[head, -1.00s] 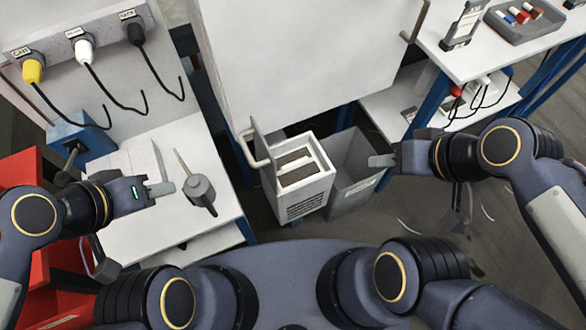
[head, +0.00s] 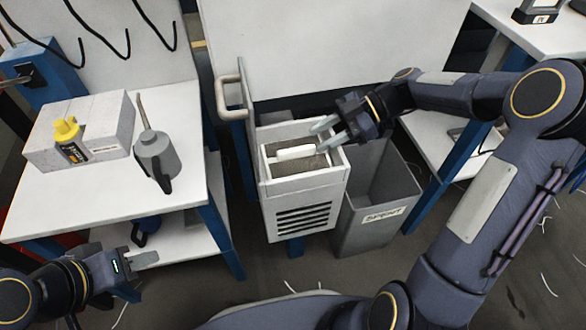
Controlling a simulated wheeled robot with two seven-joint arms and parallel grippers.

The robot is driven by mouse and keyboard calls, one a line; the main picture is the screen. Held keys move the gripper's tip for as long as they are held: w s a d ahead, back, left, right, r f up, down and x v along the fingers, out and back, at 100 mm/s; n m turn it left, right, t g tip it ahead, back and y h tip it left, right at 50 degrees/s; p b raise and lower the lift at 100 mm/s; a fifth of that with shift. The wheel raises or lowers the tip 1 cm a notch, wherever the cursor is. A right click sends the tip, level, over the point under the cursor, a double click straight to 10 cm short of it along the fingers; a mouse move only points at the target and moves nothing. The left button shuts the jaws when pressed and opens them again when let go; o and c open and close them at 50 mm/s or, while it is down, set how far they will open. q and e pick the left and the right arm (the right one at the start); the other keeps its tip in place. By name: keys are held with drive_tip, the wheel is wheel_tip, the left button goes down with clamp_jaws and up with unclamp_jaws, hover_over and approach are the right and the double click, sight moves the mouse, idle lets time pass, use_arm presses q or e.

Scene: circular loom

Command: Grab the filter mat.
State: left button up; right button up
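The filter mat (head: 283,171) appears as a brownish-grey sheet inside an open white housing (head: 300,208) with a slotted front. A white bar (head: 296,153) lies across the mat. My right gripper (head: 326,134) is just above the back right of the housing, its two fingers apart and pointing left towards the mat. Nothing shows between the fingers; it appears not to touch the mat. My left gripper (head: 146,259) is low at the left, in front of the table, away from the housing. Its fingers overlap in this view, so their opening is unclear.
The housing's door with a handle (head: 232,97) stands open at its left. A grey bin (head: 375,230) with a label stands right of the housing.

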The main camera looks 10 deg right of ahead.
sight(301, 148)
drive_tip(key=b+x, duration=0.1)
drive_tip(key=x, duration=0.2)
drive_tip(key=b+x, duration=0.1)
drive_tip(key=x, duration=0.3)
drive_tip(key=shift+s+a+r, duration=0.15)
drive_tip(key=shift+a, duration=0.15)
clamp_jaws()
